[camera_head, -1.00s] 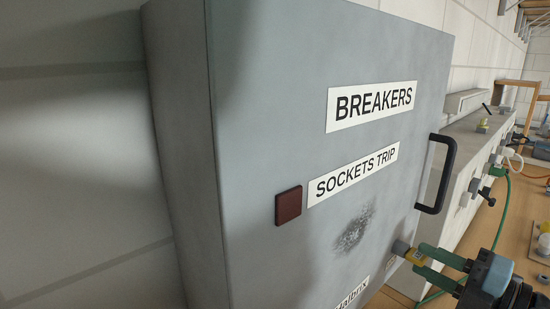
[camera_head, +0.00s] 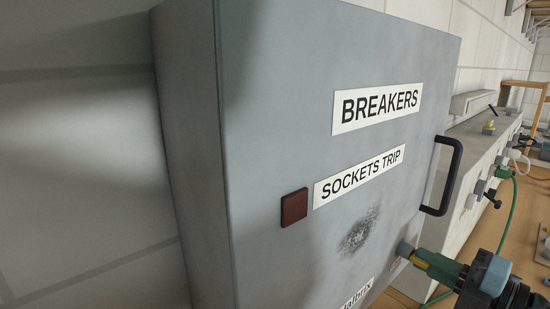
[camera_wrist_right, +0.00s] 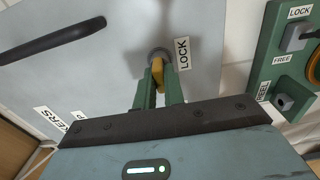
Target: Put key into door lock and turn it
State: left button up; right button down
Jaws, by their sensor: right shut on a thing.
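The grey breaker cabinet door (camera_head: 270,120) fills the middle of the head view. A round grey lock (camera_head: 404,249) sits low on its right side; the wrist view shows the lock (camera_wrist_right: 157,53) beside a "LOCK" label. My right gripper (camera_head: 422,260) is shut on a yellow key (camera_wrist_right: 158,72), with its green fingers on both sides of the key. The key meets the lock face, and its tip is hidden there. In the head view only a little yellow shows at the fingertips. My left gripper is not in view.
A black door handle (camera_head: 442,175) stands out above the lock. A dark red square (camera_head: 294,207) is on the door. To the right, a bench (camera_head: 525,225) carries a grey box (camera_head: 470,205), cables and fittings. A green panel (camera_wrist_right: 285,60) shows in the wrist view.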

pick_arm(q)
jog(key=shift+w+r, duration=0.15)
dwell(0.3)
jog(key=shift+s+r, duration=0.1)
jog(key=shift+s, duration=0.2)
pick_arm(e)
jog(key=shift+r, duration=0.1)
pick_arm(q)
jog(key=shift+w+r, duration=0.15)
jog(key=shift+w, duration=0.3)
